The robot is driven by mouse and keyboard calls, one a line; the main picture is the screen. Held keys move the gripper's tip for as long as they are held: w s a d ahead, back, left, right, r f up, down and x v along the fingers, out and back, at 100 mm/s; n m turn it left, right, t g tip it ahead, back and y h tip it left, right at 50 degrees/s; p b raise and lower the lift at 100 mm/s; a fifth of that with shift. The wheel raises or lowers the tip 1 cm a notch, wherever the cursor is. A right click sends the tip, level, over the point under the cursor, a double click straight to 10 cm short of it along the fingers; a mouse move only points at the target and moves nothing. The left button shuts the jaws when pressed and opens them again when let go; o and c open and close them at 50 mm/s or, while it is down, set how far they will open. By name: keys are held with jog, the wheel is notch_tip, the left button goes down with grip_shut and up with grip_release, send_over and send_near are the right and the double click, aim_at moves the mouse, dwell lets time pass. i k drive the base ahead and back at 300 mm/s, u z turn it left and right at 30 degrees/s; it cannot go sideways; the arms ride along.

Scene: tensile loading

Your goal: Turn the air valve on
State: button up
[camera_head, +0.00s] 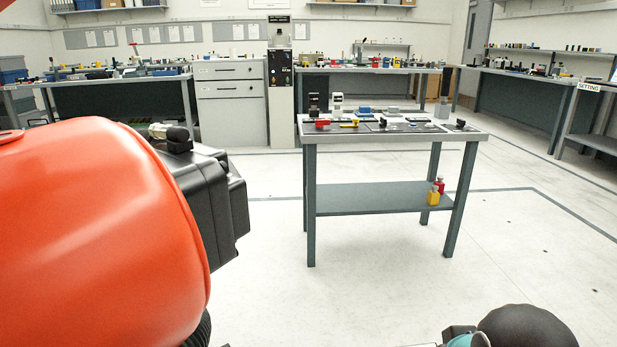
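A large glossy orange rounded body (95,225) fills the left foreground. It looks like a tank, but its full shape is cut off by the frame. A black boxy unit (212,190) is fixed at its right side. A small pale fitting (157,131) with a black knob-like part (179,140) shows above the black unit. It may be the air valve, but I cannot tell this, nor its setting. My gripper cannot be made out. Teal, grey and dark rounded parts at the bottom right edge look like my arm.
A grey table (390,138) with small coloured parts stands mid-room; yellow (433,198) and red (440,185) containers sit on its lower shelf (370,198). Benches, a drawer cabinet (231,100) and a tall machine (281,90) line the back. Floor (380,295) before the table is clear.

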aim_at(319, 122)
jog(key=u, duration=0.25)
jog(key=i, duration=2.75)
jog(key=u, duration=0.05)
